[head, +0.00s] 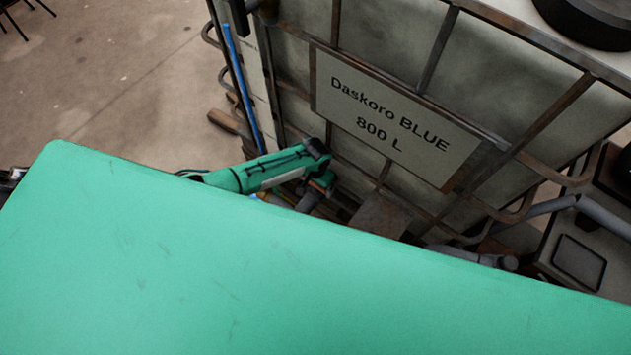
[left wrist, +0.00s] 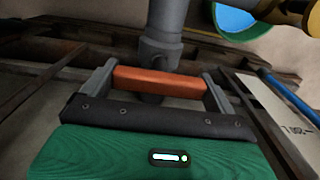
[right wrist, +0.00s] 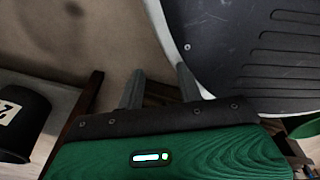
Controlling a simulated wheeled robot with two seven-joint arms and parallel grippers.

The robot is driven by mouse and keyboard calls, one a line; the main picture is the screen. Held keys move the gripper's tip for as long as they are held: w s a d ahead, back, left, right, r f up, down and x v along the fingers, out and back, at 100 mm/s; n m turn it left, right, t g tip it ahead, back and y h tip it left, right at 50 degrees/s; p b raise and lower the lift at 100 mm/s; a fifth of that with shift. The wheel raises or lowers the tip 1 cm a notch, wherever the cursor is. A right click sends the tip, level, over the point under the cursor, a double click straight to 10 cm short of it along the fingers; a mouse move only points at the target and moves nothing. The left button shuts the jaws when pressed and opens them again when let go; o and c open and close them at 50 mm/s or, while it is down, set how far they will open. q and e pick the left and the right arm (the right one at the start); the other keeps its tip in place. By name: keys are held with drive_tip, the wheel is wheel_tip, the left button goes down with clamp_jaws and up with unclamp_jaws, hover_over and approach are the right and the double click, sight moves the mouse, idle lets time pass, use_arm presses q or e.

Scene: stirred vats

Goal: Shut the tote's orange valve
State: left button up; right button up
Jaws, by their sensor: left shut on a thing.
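The tote (head: 392,110) is a pale tank in a rusty metal cage, with a plate reading "Daskoro BLUE 800 L". Its orange valve handle (left wrist: 158,82) lies crosswise over a grey outlet pipe (left wrist: 166,20) in the left wrist view. My left gripper (head: 322,182) is low at the tote's front in the head view. Its fingers are shut on the handle, one at each end of it. My right gripper (right wrist: 160,85) shows in the right wrist view with its fingers apart and nothing between them. I cannot make it out in the head view.
A blue bar (head: 240,85) stands along the tote's left edge. The left wrist view shows a teal round vessel (left wrist: 245,20). In the right wrist view, a dark ribbed surface (right wrist: 255,45) is close to my fingers, and a black cylinder (right wrist: 22,122) stands left. Bare floor (head: 120,75) lies left.

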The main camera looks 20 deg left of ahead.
drive_tip(key=shift+a, duration=0.25)
use_arm(q)
drive_tip(key=o, duration=0.7)
use_arm(e)
drive_tip(key=shift+s, duration=0.2)
use_arm(q)
drive_tip(key=shift+r, duration=0.35)
wheel_tip(320, 180, up, 13)
drive_tip(key=p, duration=0.1)
drive_tip(key=shift+p, duration=0.3)
use_arm(e)
drive_tip(key=shift+s+a+r, duration=0.1)
drive_tip(key=shift+s+r, duration=0.1)
drive_tip(key=shift+s, duration=0.9)
